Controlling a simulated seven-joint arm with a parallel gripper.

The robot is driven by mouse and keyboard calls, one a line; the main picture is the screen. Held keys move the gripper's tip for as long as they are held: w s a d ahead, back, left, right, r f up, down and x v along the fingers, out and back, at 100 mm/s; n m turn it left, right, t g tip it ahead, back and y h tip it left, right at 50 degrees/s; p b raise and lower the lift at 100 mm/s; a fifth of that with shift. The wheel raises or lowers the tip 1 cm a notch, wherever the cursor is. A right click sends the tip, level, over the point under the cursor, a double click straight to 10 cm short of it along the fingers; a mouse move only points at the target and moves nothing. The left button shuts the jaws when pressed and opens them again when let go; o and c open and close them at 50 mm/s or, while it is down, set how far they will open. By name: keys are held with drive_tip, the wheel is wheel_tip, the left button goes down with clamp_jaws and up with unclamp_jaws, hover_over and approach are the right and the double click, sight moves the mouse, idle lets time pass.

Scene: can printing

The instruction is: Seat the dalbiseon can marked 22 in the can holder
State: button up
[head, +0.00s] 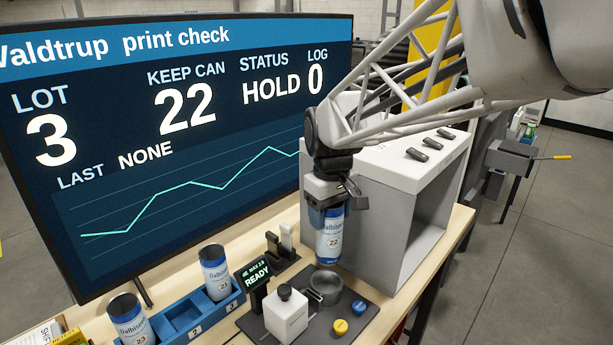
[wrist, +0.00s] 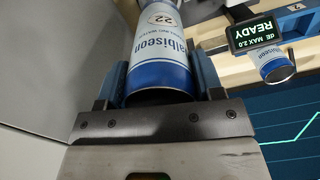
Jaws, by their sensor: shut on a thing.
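My gripper (head: 330,208) is shut on the blue and white can marked 22 (head: 331,240). A round dark grey cup (head: 326,288), which looks like the can holder, stands on a dark base plate (head: 352,322) below the can. The can appears above and apart from it.
A blue rack (head: 190,318) holds a can marked 21 (head: 214,270) and one marked 23 (head: 130,318), with an empty slot between. A small READY display (head: 257,275), a white block device (head: 286,312) and yellow and blue buttons (head: 357,307) stand close by. The large screen (head: 180,130) reads KEEP CAN 22, HOLD.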

sight(328, 252)
drive_tip(key=shift+f, duration=0.15)
drive_tip(key=shift+f, duration=5.25)
idle(0.8)
drive_tip(key=o, duration=1.2)
drive_tip(key=shift+r, duration=0.1)
drive_tip(key=shift+r, duration=3.75)
